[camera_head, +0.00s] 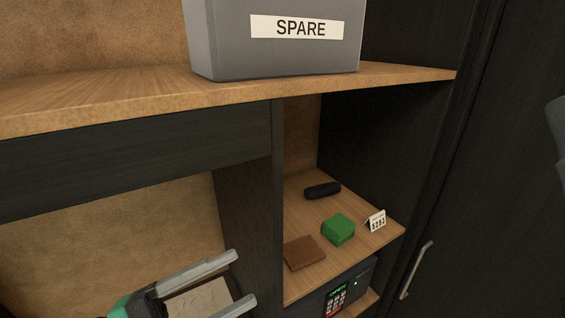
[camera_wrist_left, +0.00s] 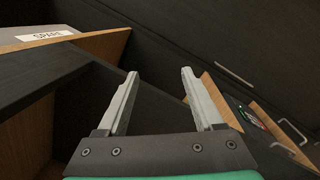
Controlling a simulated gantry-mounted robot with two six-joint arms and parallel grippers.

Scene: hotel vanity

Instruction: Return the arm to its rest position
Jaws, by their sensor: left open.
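My left gripper (camera_head: 243,279) is at the bottom of the head view, left of the cubby shelf and below the wooden counter. Its two grey fingers are apart, with nothing between them. In the left wrist view the open fingers (camera_wrist_left: 158,85) point toward dark cabinet panels and hold nothing. Behind the fingers in the head view lies a pale panel (camera_head: 200,297) with faint lettering, partly hidden by the gripper. My right gripper is not in view; a grey shape at the right edge of the head view is cut off.
A grey SPARE bin (camera_head: 275,55) stands on the wooden counter (camera_head: 110,92). The cubby shelf (camera_head: 305,197) holds a black case (camera_head: 322,190), green box (camera_head: 338,229), brown wallet-like item (camera_head: 304,253) and number card (camera_head: 376,221). A keypad safe (camera_head: 350,287) sits below. A dark divider (camera_head: 248,205) stands beside the gripper.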

